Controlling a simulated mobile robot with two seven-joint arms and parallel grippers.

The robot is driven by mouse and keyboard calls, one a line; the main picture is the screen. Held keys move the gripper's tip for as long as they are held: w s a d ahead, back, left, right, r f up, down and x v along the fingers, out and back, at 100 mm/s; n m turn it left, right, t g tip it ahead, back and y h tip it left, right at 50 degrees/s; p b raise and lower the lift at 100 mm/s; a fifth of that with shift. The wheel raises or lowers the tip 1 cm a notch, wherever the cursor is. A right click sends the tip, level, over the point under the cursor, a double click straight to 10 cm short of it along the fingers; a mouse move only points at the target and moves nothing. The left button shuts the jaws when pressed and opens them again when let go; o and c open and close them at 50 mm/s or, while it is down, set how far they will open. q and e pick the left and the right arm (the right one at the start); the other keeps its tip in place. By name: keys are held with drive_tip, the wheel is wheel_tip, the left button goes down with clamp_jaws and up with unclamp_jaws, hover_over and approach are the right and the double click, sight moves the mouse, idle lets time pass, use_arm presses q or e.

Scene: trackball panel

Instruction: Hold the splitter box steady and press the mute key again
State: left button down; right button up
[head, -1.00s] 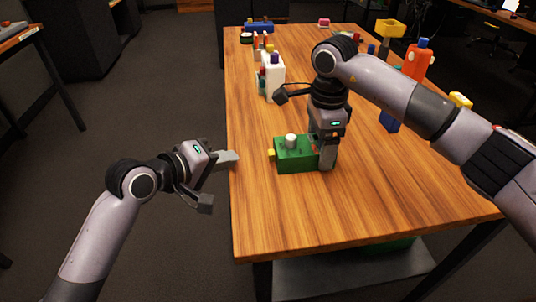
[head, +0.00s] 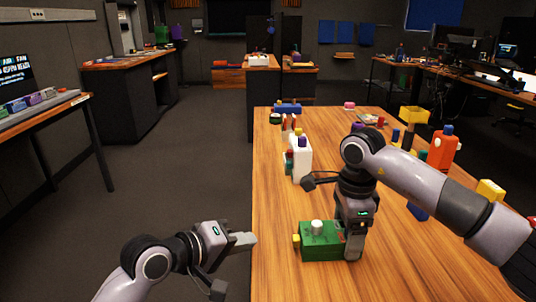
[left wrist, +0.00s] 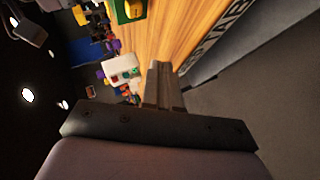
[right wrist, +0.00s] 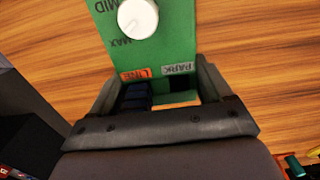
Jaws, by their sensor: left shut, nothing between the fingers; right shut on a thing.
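The green splitter box (head: 322,250) stands on the wooden table near its left edge. A white knob (head: 317,227) is on top and a yellow key (head: 296,241) sticks out of its left side; I cannot read whether this is the mute key. My right gripper (head: 354,246) points down, shut on the box's right end. In the right wrist view the box (right wrist: 103,22) shows LINE and PARK labels between the fingers. My left gripper (head: 250,239) is shut and empty, its tips level with the yellow key, a short gap to the left of it.
A white bottle (head: 301,160) stands behind the box. An orange bottle (head: 441,152), a yellow bin (head: 413,115) and several small things stand farther back and right. The tabletop (head: 275,190) around the box's left and near sides is clear.

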use_arm(q)
drive_tip(key=s+a+r, duration=0.4)
drive_tip(key=a+r, duration=0.1)
drive_tip(key=shift+s+r, duration=0.15)
drive_tip(key=shift+r, duration=0.25)
idle(0.3)
use_arm(e)
drive_tip(key=o, duration=1.1)
drive_tip(key=shift+c, duration=0.2)
drive_tip(key=shift+r, duration=0.1)
wheel_tip(320, 180, up, 12)
use_arm(q)
drive_tip(key=shift+r, duration=0.1)
wheel_tip(320, 180, up, 6)
drive_tip(key=p, duration=0.6)
use_arm(e)
drive_tip(key=shift+r, duration=2.95)
use_arm(q)
drive_tip(key=shift+r, duration=0.1)
